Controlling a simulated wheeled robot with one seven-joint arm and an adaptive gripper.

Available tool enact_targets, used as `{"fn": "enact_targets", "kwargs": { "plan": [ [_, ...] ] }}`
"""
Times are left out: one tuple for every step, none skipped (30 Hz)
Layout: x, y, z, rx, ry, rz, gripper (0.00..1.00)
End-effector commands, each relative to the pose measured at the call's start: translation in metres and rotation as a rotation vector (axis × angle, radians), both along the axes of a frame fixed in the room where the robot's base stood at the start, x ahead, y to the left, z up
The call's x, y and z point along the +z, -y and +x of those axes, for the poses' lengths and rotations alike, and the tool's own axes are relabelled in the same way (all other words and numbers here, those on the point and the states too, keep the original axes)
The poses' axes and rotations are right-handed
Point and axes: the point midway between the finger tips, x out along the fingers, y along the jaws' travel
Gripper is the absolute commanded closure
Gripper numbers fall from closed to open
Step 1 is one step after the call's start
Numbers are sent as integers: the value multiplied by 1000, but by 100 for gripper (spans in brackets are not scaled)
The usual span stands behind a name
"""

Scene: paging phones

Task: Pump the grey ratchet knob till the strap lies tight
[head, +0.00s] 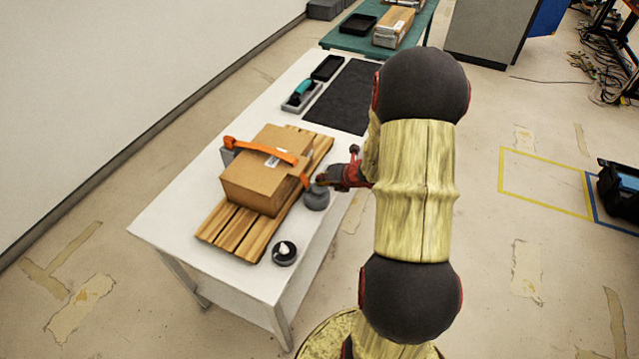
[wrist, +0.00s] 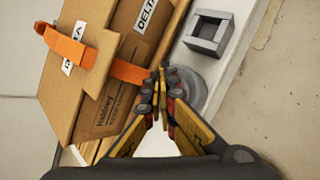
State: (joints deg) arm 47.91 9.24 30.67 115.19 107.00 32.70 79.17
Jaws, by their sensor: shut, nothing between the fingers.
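A cardboard box (head: 254,187) sits on a slatted wooden pallet (head: 228,232). An orange strap (head: 262,149) runs over the box and down its right side; in the wrist view the strap (wrist: 68,46) bulges in a raised loop at the box's far edge. A rounded grey knob (head: 316,199) stands on the table beside the pallet. In the wrist view a round grey part (wrist: 195,88), seemingly the knob, is partly hidden behind the fingers. My gripper (head: 324,182) is shut and empty, its tips (wrist: 162,76) just above or against the knob; contact is unclear.
A square hollow grey block (wrist: 208,34) lies beside the round part. A dark round dish (head: 285,252) with a white piece sits at the table's near end. A black mat (head: 345,97), a tray with a teal-handled tool (head: 298,94) and a black tray (head: 327,68) lie farther back.

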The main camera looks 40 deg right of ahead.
Motion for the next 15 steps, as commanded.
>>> {"fn": "enact_targets", "kwargs": {
  "plan": [
    [4, -1, -1, 0, -2, 1, 100],
    [6, -1, -1, 0, -2, 1, 100],
    [8, -1, -1, 0, -2, 1, 100],
    [10, -1, -1, 0, -2, 1, 100],
    [11, -1, -1, 1, -2, 1, 100],
    [14, -1, -1, 1, -2, 1, 100],
    [15, -1, -1, 1, -2, 1, 100],
    [17, -1, -1, 1, -2, 1, 100],
    [19, -1, 0, 1, -2, 1, 100],
    [21, -1, 0, 1, -1, 1, 100],
    [22, -1, 0, 1, -1, 1, 100],
    [24, 0, 0, 1, -1, 1, 100],
    [25, 0, 0, 1, -1, 1, 100],
    [25, 0, 0, 1, -1, 1, 100],
    [25, 0, 0, 1, -1, 1, 100]
  ]
}}
